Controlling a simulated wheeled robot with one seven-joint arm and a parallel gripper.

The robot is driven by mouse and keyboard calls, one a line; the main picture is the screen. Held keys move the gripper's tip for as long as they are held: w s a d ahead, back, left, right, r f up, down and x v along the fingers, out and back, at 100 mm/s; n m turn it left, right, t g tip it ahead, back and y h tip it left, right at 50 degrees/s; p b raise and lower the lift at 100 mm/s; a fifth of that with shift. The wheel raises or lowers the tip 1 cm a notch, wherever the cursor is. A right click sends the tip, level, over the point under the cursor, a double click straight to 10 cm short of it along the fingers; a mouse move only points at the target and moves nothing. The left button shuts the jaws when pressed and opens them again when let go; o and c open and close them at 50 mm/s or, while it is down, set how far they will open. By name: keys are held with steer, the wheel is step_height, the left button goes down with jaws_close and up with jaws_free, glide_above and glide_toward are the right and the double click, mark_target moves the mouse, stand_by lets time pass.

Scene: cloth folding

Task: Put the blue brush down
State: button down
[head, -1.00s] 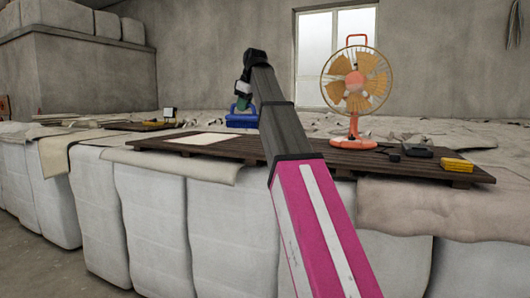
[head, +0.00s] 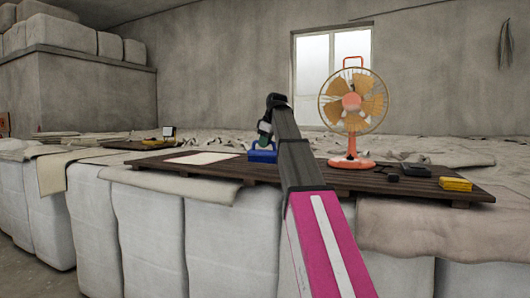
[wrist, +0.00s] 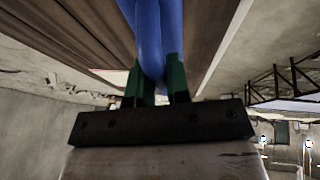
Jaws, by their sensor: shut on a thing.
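The blue brush (head: 262,154) is at the end of my arm in the head view, low at the wooden pallet board, just right of a pale cloth. It looks to be at board level, but I cannot tell whether it touches the board. My gripper (head: 265,138) is above it, shut on its handle. In the wrist view the blue brush (wrist: 152,35) runs between the green fingers of my gripper (wrist: 155,82), with wooden slats beside it. The brush's far end is cut off there.
The dark wooden pallet (head: 400,186) lies on white wrapped bales (head: 150,235). A pale flat cloth (head: 203,158) lies left of the brush. An orange fan (head: 352,110) stands to the right. A yellow box (head: 455,184) and a dark box (head: 416,170) lie farther right.

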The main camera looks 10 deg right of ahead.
mark_target(265, 151)
steer(key=shift+d+f, duration=0.1)
steer(key=shift+f, duration=1.8)
steer(key=c, duration=1.1)
jaws_free()
steer(key=shift+f, duration=0.1)
steer(key=v, duration=0.9)
steer(key=shift+w+d+r, duration=0.15)
steer(key=shift+w+r, duration=0.05)
steer(key=shift+r, duration=0.25)
steer(key=shift+s+d+r, duration=0.1)
steer(key=shift+s+r, duration=0.15)
steer(key=shift+r, duration=0.15)
